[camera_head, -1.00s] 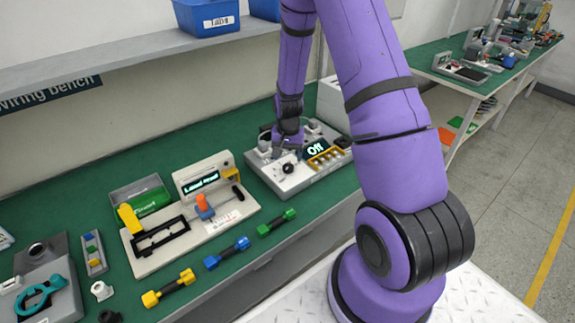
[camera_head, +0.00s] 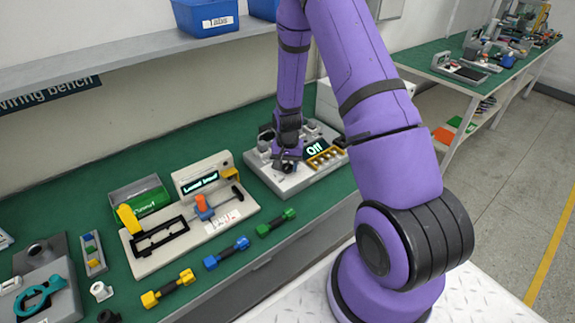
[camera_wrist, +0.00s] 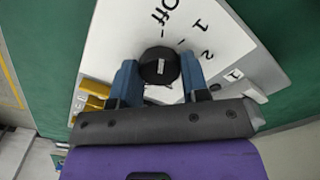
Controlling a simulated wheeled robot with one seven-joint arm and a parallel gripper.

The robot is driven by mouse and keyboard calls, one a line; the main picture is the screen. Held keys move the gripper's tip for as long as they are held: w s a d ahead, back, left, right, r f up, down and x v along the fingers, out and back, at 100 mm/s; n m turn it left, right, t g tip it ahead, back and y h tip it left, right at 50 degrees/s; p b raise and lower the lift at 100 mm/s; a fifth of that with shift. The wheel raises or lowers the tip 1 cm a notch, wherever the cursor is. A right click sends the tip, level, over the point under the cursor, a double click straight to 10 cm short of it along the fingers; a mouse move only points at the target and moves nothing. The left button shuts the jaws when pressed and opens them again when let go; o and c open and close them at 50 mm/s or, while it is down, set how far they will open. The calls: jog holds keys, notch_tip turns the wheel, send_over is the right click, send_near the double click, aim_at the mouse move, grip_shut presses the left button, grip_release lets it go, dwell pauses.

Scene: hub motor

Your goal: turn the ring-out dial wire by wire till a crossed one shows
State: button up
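The black ring-out dial (camera_wrist: 160,67) sits on the pale face of the tester box (camera_head: 268,172), with "Off", "1" and "2" printed around it in the wrist view. My gripper (camera_wrist: 160,72) has one blue-grey finger on each side of the dial. The fingers are apart, and whether they touch it is hard to tell. In the head view my gripper (camera_head: 288,160) is down over the tester and hides most of the dial. The tester's screen (camera_head: 315,149) reads "Off". A yellow-framed row of small parts (camera_head: 326,158) lies in front of the screen.
Left of the tester, a fixture (camera_head: 150,262) holds a black frame, an orange-and-blue clamp and a small screen. Green, blue and yellow dumbbell-shaped tools (camera_head: 276,223) lie along the bench front. A shelf with blue bins (camera_head: 207,16) hangs behind my arm.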

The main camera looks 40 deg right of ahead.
aim_at(287, 166)
jog(key=shift+m, duration=0.3)
jog(key=m, duration=0.3)
jog(key=shift+m, duration=2.1)
jog(key=o, duration=0.9)
notch_tip(287, 166, up, 11)
jog(key=shift+f, duration=0.1)
dwell(0.8)
